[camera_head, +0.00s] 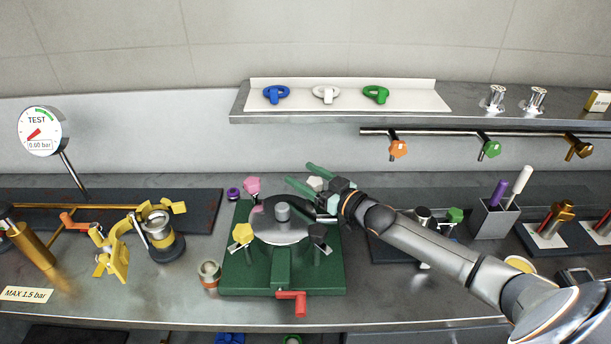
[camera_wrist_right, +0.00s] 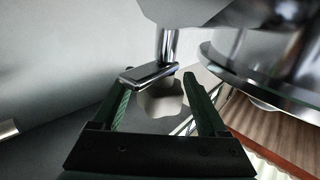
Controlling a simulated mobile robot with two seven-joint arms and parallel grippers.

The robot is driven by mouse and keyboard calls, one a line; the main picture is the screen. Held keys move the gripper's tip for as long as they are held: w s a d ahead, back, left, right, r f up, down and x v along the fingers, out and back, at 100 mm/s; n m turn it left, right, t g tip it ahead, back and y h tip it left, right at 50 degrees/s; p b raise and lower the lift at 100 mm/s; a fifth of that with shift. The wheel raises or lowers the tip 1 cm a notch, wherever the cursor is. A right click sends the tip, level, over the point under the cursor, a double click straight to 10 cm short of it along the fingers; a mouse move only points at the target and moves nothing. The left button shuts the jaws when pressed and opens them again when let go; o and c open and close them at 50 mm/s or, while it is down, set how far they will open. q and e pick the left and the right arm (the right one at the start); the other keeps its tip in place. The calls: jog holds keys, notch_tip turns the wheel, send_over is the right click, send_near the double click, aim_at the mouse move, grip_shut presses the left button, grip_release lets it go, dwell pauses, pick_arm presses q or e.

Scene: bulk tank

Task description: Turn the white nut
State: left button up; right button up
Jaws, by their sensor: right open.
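The white nut (camera_head: 316,183) is a lobed knob at the back right of the round metal lid (camera_head: 283,232) on the green stand. My right gripper (camera_head: 298,173) reaches in from the right, and its green fingers lie on either side of the nut. In the right wrist view, the white nut (camera_wrist_right: 162,100) sits between the two spread fingers of the right gripper (camera_wrist_right: 157,84), below a metal bracket (camera_wrist_right: 148,73). The gripper is open, with no clear contact on the nut. My left gripper is not in view.
A red handle (camera_head: 291,303) sticks out in front. A shelf (camera_head: 345,107) runs above, behind the bench.

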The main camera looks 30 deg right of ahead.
grip_shut()
dwell(0.7)
